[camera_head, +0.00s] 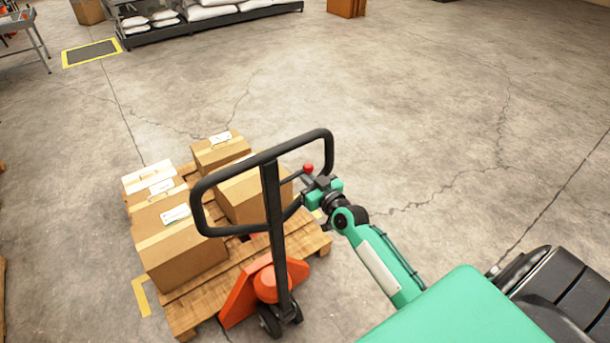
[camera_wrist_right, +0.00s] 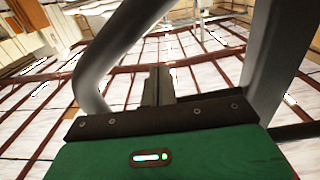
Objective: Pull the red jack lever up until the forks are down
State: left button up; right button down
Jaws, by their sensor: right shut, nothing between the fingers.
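The pallet jack has a black loop handle (camera_head: 273,205) and an orange base (camera_head: 250,292). A small red knob (camera_head: 308,168), seemingly the end of the jack lever, shows inside the right part of the loop. My right gripper (camera_head: 307,186) is at the loop's right side, just below the red knob in the picture; its fingers are shut and empty. In the right wrist view, the shut fingers (camera_wrist_right: 158,85) point up between the grey bars of the handle (camera_wrist_right: 112,50); the red knob does not show there. The forks are hidden under the pallet. My left gripper is out of view.
A wooden pallet (camera_head: 308,240) carries several cardboard boxes (camera_head: 178,245) behind and left of the handle. A low dark rack (camera_head: 215,24) with white sacks stands at the back. The concrete floor to the right is clear.

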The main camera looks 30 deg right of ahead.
jog(key=shift+f+b, duration=0.3)
jog(key=shift+f, duration=0.3)
jog(key=s+d+p, duration=0.1)
jog(key=s+p, duration=0.1)
jog(key=s, duration=1.1)
jog(key=s+a+f+g+b, duration=0.1)
jog(key=s+f+g, duration=0.25)
jog(key=f, duration=0.95)
jog(key=s+f+g+h+b, duration=0.15)
jog(key=s+f, duration=0.25)
jog(key=f, duration=0.9)
jog(key=s+a+f+g+y+b, duration=0.1)
jog(key=s+f+g, duration=0.25)
jog(key=f, duration=0.95)
jog(key=s+a+f+g, duration=0.2)
jog(key=s+a+f, duration=0.1)
jog(key=s+f, duration=0.4)
jog(key=s+a+f+n+g+b, duration=0.1)
jog(key=s+a+f+g, duration=0.1)
jog(key=s+f, duration=0.6)
jog(key=s+a+f+g+b, duration=0.1)
jog(key=s+a+f+g, duration=0.2)
jog(key=s+f, duration=0.5)
jog(key=s+g, duration=0.1)
jog(key=s, duration=0.8)
jog(key=shift+a+n+h, duration=0.3)
jog(key=shift+h, duration=0.05)
